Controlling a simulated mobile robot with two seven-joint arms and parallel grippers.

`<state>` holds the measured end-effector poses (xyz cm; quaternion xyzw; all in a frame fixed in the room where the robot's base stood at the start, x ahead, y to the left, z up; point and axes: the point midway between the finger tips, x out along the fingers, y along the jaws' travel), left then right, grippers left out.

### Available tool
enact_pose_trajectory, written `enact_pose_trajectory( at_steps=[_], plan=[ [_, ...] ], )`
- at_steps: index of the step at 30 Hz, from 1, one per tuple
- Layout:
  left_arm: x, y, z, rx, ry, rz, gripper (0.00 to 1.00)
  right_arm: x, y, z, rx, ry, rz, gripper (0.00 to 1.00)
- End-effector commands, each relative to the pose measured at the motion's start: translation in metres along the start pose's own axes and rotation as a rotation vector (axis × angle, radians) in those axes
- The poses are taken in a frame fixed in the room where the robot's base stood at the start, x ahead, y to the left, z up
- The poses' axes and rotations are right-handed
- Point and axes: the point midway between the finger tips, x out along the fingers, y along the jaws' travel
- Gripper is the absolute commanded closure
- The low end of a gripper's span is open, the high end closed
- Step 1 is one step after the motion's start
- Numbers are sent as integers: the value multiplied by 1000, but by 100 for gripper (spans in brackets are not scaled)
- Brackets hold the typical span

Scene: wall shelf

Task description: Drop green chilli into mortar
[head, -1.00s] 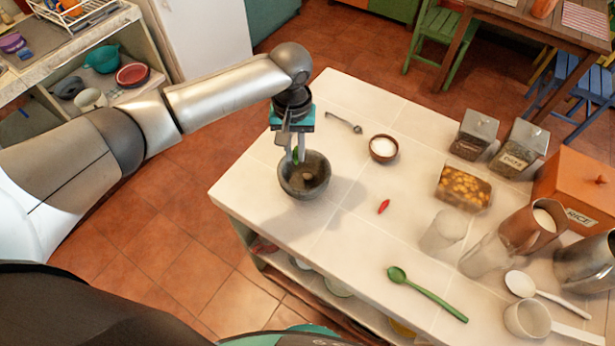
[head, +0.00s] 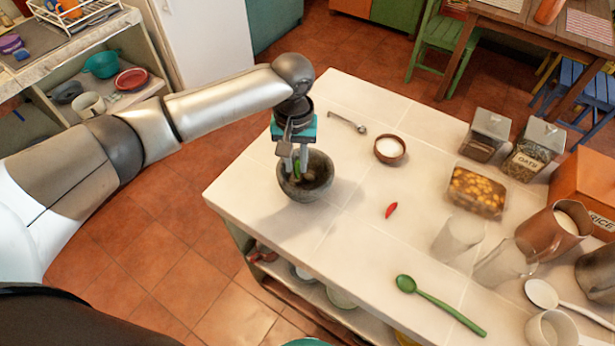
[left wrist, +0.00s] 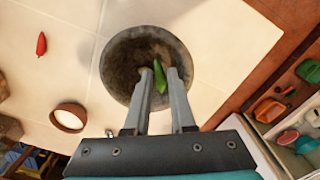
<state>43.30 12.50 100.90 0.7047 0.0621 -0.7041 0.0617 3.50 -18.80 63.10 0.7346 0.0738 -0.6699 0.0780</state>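The green chilli (head: 297,168) is between the fingertips of my left gripper (head: 296,165), which appears shut on it. In the left wrist view the green chilli (left wrist: 160,77) shows between both fingers, against the bowl's inside. The dark stone mortar (head: 318,188) stands upright near the left edge of the white tiled counter (head: 345,230). The fingertips are over the mortar's opening, around rim height or a little inside; the exact depth is unclear. The mortar (left wrist: 118,62) fills the middle of the left wrist view. My right gripper is not in view.
A red chilli (head: 391,210) lies right of the mortar. Behind are a small bowl of white grains (head: 390,150) and a metal spoon (head: 347,122). The counter around the mortar is clear.

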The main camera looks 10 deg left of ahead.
Motion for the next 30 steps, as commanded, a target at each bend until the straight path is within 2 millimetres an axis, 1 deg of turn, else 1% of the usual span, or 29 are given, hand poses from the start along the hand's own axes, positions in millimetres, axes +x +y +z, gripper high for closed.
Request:
enact_pose_trajectory(
  at_steps=[1, 7, 14, 17, 20, 23, 30],
  plan=[
    [0, 0, 0, 0, 0, 0, 70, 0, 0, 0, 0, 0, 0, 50],
    [0, 0, 0, 0, 0, 0, 48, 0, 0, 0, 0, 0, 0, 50],
    [0, 0, 0, 0, 0, 0, 48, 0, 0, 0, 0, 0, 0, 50],
    [-4, 0, 0, 0, 1, 1, 48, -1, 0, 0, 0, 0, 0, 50],
    [-16, 0, -1, 1, 2, 1, 48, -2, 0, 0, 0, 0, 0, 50],
    [-36, 0, -1, 1, 3, 3, 48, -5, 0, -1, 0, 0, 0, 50],
    [-95, 1, -1, 1, 5, 2, 48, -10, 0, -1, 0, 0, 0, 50]
  ],
)
